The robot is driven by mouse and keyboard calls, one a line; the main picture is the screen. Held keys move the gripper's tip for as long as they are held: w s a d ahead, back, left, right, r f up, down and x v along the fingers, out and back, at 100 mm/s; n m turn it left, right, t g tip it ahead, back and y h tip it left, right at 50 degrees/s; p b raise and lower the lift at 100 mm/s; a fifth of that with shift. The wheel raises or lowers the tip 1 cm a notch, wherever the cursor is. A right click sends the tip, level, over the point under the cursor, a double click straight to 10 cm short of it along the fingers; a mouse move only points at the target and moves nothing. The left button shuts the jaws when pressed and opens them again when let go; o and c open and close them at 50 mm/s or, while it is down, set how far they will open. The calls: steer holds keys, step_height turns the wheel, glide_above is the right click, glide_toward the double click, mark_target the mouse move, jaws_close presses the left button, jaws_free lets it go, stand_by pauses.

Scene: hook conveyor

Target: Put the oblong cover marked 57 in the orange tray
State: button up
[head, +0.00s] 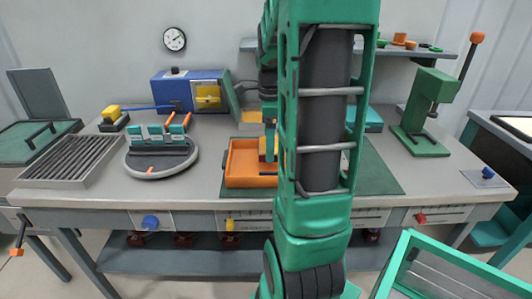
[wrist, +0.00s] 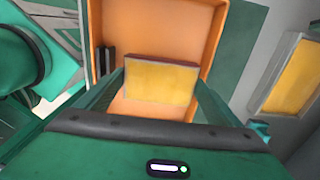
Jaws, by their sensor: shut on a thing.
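The orange tray (head: 240,180) sits on a green mat on the bench, partly hidden behind my arm in the head view. It fills the middle of the wrist view (wrist: 205,20). My gripper (wrist: 160,78) is over the tray, shut on a yellow oblong piece with a brownish far edge (wrist: 160,84). The piece lies crosswise between the two fingers, inside the tray's outline. I cannot read a 57 on it, nor tell if it touches the tray floor.
Two dark upright bars (wrist: 105,60) show at the tray's left side. A grey-framed yellow panel (wrist: 292,76) lies to the right. On the bench are a round stand (head: 160,158), a blue box (head: 185,88), a slatted grey tray (head: 70,160) and a green press (head: 425,110).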

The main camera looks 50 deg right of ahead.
steer(key=shift+f, duration=1.95)
steer(key=shift+f, duration=0.15)
steer(key=o, duration=1.4)
steer(key=shift+o, duration=0.2)
